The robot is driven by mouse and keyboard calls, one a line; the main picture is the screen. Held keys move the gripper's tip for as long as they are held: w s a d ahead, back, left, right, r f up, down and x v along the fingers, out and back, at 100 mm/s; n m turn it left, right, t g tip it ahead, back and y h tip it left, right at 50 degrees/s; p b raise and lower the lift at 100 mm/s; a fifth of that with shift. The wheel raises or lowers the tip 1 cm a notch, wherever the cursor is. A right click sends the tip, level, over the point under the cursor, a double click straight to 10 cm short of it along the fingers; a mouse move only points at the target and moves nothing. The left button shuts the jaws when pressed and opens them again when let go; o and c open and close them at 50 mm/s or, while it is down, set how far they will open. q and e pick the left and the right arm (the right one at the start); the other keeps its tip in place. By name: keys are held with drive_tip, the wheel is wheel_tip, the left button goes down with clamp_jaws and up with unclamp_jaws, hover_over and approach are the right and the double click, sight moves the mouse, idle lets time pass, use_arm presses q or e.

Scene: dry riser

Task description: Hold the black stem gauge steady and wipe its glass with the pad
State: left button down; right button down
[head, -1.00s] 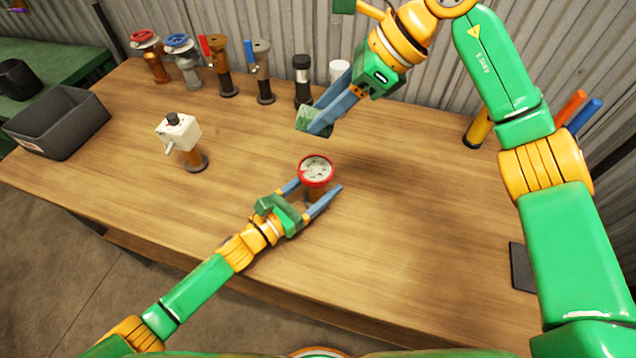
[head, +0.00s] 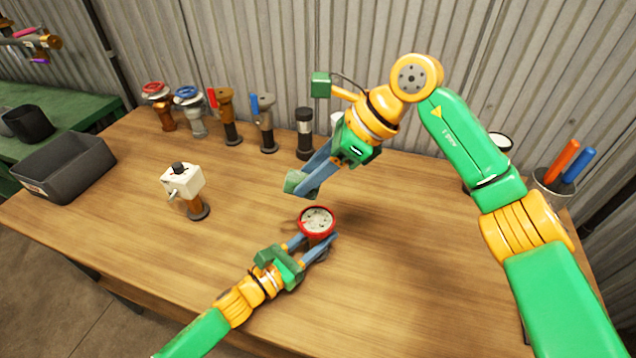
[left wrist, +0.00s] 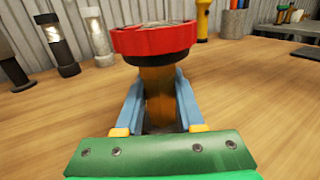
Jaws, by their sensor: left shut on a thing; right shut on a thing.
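A round gauge (head: 318,221) with a red rim and pale dial stands upright on the table. Its stem (left wrist: 158,95) looks brown in the left wrist view, not black. My left gripper (head: 315,246) is shut on this stem, just below the red head, with a blue finger on each side. My right gripper (head: 308,180) is shut on a grey-green pad (head: 293,183). The pad is above and slightly behind the gauge, apart from its glass. The red head hides the upper stem in the head view.
A white-headed fitting (head: 182,180) stands to the left, near a grey bin (head: 65,165). Several valves and a black cylinder (head: 304,140) line the back. A cup (head: 553,185) with orange and blue sticks stands at the right. The table around the gauge is clear.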

sight(312, 193)
wheel_tip(312, 193, down, 4)
drive_tip(key=shift+f, duration=0.15)
drive_tip(key=shift+x, duration=0.85)
drive_tip(key=shift+a, duration=0.15)
drive_tip(key=shift+f, duration=0.45)
